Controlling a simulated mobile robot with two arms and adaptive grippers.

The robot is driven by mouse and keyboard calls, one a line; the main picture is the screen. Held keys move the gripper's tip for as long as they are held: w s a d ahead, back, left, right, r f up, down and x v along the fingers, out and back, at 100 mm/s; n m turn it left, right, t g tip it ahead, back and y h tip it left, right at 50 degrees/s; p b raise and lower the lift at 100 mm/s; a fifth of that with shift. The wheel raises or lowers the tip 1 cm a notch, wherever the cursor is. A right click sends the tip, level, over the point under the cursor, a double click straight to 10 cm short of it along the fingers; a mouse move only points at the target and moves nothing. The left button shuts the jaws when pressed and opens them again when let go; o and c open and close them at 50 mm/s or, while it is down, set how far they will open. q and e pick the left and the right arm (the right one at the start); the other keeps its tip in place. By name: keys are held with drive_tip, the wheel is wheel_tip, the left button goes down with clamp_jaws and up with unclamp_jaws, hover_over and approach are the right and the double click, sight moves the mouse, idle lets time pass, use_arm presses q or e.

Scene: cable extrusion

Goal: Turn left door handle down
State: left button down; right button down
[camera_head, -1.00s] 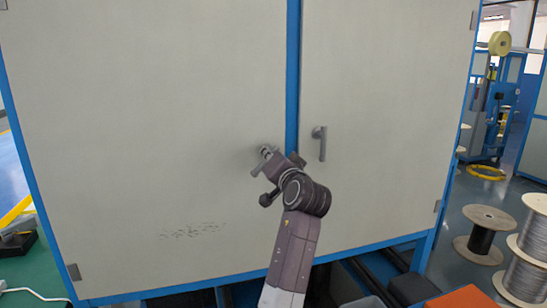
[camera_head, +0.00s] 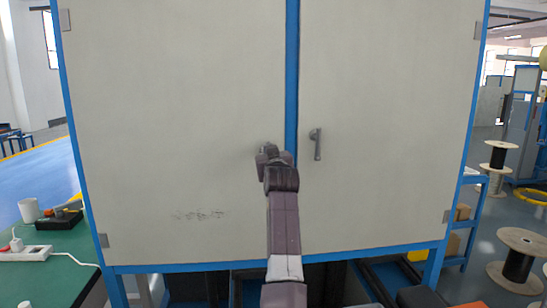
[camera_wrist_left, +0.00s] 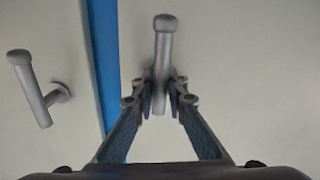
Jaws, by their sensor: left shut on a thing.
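My left gripper (camera_head: 266,152) is at the left door handle, just left of the blue centre strip in the head view, where the gripper mostly hides the handle. In the left wrist view, the fingers (camera_wrist_left: 162,96) are shut on the grey left door handle (camera_wrist_left: 165,35); its rounded bar end sticks out above the fingertips. The bar looks close to upright in that view. The right door handle (camera_head: 317,146) hangs downward on the other door and also shows tilted at the left of the wrist view (camera_wrist_left: 31,85). My right gripper is not in view.
The cabinet has two pale doors, left (camera_head: 175,110) and right (camera_head: 390,110), in a blue frame (camera_head: 291,70). A green table (camera_head: 55,275) with a power strip stands at left. Cable spools (camera_head: 521,255) and a shelf stand at right.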

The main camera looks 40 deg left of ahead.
use_arm(q)
drive_tip(key=shift+n, duration=0.6)
drive_tip(key=shift+w+n, duration=0.1)
drive_tip(key=shift+n, duration=3)
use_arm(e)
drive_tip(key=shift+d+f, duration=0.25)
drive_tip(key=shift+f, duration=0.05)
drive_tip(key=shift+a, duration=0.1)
